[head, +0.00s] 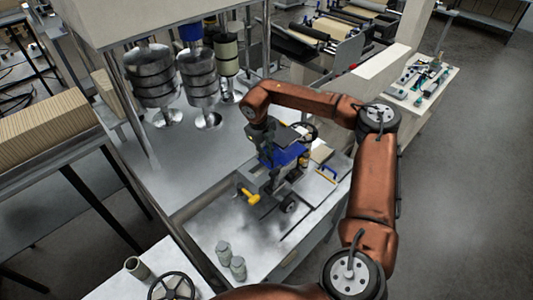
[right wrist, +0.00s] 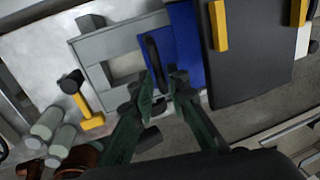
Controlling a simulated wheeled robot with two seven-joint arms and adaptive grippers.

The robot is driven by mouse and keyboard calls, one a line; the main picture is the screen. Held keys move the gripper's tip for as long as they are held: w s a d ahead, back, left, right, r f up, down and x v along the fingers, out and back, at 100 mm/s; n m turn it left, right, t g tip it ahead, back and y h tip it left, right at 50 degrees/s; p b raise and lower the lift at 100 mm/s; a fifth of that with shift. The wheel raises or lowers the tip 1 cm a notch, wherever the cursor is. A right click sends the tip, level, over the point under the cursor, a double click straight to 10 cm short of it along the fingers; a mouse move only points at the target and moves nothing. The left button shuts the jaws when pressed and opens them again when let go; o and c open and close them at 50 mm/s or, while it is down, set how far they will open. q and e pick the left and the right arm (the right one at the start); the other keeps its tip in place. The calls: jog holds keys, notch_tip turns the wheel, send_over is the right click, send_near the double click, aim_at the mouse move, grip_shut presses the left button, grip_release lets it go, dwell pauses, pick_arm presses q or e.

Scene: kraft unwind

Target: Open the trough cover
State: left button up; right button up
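The trough cover seems to be the blue panel (right wrist: 184,45) with a black bar handle (right wrist: 155,58) in the right wrist view. It lies flat beside a grey frame (right wrist: 92,50) with a rectangular opening. In the head view, blue (head: 287,157) shows just below my right gripper (head: 279,147), which partly hides it. In the right wrist view, my right gripper's green fingers (right wrist: 166,82) are apart, with the near end of the black handle between or just beyond their tips. I cannot tell whether they touch it. My left gripper is not in view.
A yellow-handled lever (head: 250,196) sits left of the blue part, and a yellow handle (right wrist: 218,25) stands on a dark plate (right wrist: 250,60) right of it. Grey cylinders (head: 224,252) stand on the near metal table. Stacked metal rollers (head: 198,75) hang behind.

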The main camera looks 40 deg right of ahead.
grip_shut()
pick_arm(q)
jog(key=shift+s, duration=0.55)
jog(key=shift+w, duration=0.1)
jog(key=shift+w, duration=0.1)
pick_arm(e)
jog(key=a, duration=1)
jog(key=shift+s+a, duration=0.25)
jog(key=shift+s, duration=0.15)
jog(key=shift+o, duration=1.7)
grip_release()
jog(key=shift+o, duration=0.2)
